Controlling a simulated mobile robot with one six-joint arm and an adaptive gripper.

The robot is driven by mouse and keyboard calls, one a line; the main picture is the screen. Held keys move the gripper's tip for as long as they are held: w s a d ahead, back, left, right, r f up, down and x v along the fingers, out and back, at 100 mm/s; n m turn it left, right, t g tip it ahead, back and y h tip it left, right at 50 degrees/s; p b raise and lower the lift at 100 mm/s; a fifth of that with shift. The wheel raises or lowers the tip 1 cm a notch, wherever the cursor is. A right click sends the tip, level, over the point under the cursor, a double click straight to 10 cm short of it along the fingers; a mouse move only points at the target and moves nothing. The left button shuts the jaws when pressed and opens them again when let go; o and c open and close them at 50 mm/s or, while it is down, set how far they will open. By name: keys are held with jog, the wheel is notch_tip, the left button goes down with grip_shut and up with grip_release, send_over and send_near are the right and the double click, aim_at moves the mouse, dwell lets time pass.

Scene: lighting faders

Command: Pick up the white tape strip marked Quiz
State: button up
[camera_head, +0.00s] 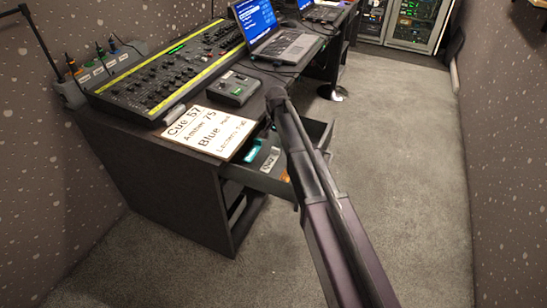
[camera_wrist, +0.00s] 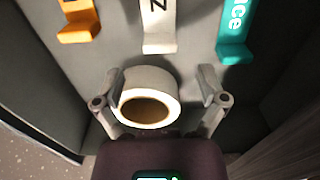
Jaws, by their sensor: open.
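The white tape strip marked Quiz (camera_wrist: 160,25) lies in the open drawer (camera_head: 262,182). In the wrist view it is at the top middle, with a letter Z showing, the rest cut off by the frame edge. It also shows in the head view (camera_head: 270,160). My gripper (camera_wrist: 161,86) is open and empty above the drawer, its fingers spread in the wrist view, with the strip beyond the fingertips. A white tape roll (camera_wrist: 150,80) shows between the fingers. In the head view my arm hides the gripper and part of the drawer.
An orange strip (camera_wrist: 78,22) lies left of the Quiz strip and a teal strip (camera_wrist: 236,28) lies right, both apart from it. The drawer walls stand close around. Above are the desk, a cue sign (camera_head: 208,132), a small black box (camera_head: 233,88) and a lighting console (camera_head: 165,75).

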aim_at(276, 149)
jog(key=shift+f+b, duration=2.45)
jog(key=shift+f, duration=0.1)
jog(key=shift+s, duration=0.1)
jog(key=c, duration=0.8)
jog(key=shift+c, duration=0.2)
